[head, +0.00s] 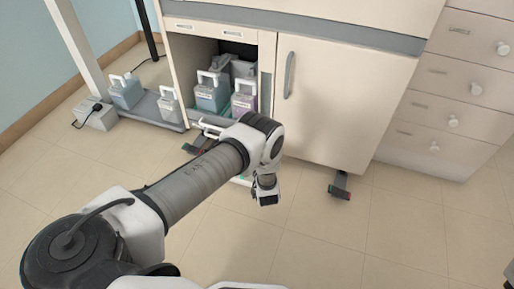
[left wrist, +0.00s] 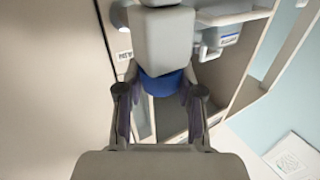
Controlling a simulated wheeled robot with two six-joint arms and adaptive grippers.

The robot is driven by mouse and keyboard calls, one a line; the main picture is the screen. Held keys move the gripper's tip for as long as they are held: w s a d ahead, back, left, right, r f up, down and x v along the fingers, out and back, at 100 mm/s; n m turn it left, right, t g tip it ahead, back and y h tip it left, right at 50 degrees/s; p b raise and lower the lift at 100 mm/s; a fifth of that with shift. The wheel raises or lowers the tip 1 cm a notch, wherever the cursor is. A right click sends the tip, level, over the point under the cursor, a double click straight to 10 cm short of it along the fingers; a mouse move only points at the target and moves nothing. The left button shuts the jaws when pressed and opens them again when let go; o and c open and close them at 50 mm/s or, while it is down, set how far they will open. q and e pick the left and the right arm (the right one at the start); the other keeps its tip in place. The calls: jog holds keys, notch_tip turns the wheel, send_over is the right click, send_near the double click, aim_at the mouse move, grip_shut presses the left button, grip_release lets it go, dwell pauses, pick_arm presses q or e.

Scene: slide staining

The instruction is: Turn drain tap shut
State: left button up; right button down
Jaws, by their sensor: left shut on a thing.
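My left gripper (head: 265,192) points down in front of the cabinet, low and close to the floor, beside the open bay. In the left wrist view, its two dark fingers (left wrist: 160,105) are closed on the sides of a blue piece, which I take to be the drain tap (left wrist: 168,84). A pale grey block (left wrist: 162,38) covers its upper part. How far the tap is turned cannot be told. In the head view my gripper and arm hide the tap. My right gripper is in neither view.
Another carboy (head: 126,91) stands on a low shelf at the left. The floor (head: 340,235) in front is clear.

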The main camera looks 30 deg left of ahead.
pick_arm(q)
jog(key=n+g+y+b, duration=0.3)
jog(key=n+g+b, duration=0.1)
jog(key=g, duration=0.1)
jog(key=shift+w+f+y, duration=0.15)
jog(key=shift+f+y, duration=0.05)
jog(key=shift+y, duration=0.2)
jog(key=shift+r+n+g+y+b, duration=0.2)
jog(key=shift+n+g+y+b, duration=0.5)
jog(key=shift+g, duration=0.4)
jog(key=o, duration=1.2)
jog(key=shift+c, duration=0.2)
jog(key=v, duration=1.2)
